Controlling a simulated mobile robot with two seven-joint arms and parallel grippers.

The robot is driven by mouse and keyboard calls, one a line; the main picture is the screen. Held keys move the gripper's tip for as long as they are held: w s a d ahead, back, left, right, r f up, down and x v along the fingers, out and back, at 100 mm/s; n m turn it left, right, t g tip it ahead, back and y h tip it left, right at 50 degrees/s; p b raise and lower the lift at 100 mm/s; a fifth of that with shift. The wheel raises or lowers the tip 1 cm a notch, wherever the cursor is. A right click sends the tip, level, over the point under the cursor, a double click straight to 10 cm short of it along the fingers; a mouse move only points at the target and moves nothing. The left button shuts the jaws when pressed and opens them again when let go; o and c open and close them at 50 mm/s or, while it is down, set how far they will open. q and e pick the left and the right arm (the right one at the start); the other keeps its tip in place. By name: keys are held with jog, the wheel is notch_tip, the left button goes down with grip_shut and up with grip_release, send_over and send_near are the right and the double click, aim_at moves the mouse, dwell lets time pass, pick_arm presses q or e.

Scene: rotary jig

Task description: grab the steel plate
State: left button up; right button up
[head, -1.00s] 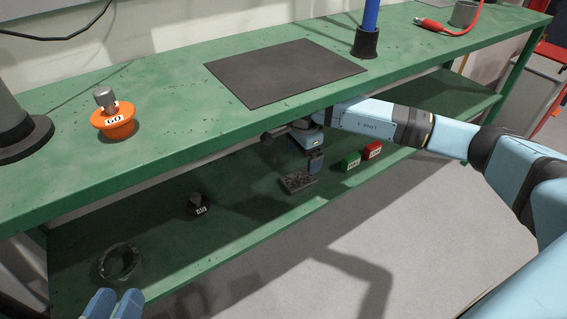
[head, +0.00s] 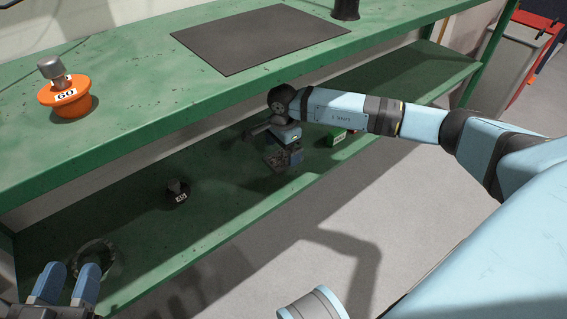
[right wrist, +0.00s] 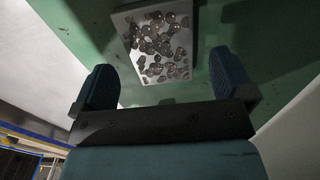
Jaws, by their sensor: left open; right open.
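The steel plate (head: 274,160) appears to be the small grey, mottled plate on the lower green shelf. In the right wrist view this plate (right wrist: 155,50) is pale and rectangular, covered with round shiny marks. My right gripper (head: 291,157) is over the shelf at the plate and hides part of it in the head view. In the right wrist view the right gripper (right wrist: 162,82) is open, and the plate shows beyond and between its two blue fingers, with nothing gripped. My left gripper (head: 66,285) is open and empty at the lower left, in front of the shelf.
The upper bench (head: 140,100) overhangs the lower shelf and holds a dark flat mat (head: 260,38) and an orange GO part (head: 64,97).

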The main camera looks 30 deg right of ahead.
aim_at(283, 159)
notch_tip(283, 159, down, 3)
jog(key=shift+d+r+b, duration=0.1)
jog(key=shift+b, duration=0.3)
pick_arm(q)
jog(key=shift+w+a+r+m+h, duration=0.3)
jog(key=shift+w+m, duration=0.1)
jog(key=shift+m, duration=0.3)
pick_arm(e)
jog(key=shift+c, duration=0.5)
jog(key=c, duration=1.1)
pick_arm(q)
jog(key=shift+d+t, duration=0.15)
jog(key=shift+t, duration=0.15)
pick_arm(e)
jog(key=shift+r, duration=0.1)
jog(key=shift+c, duration=0.7)
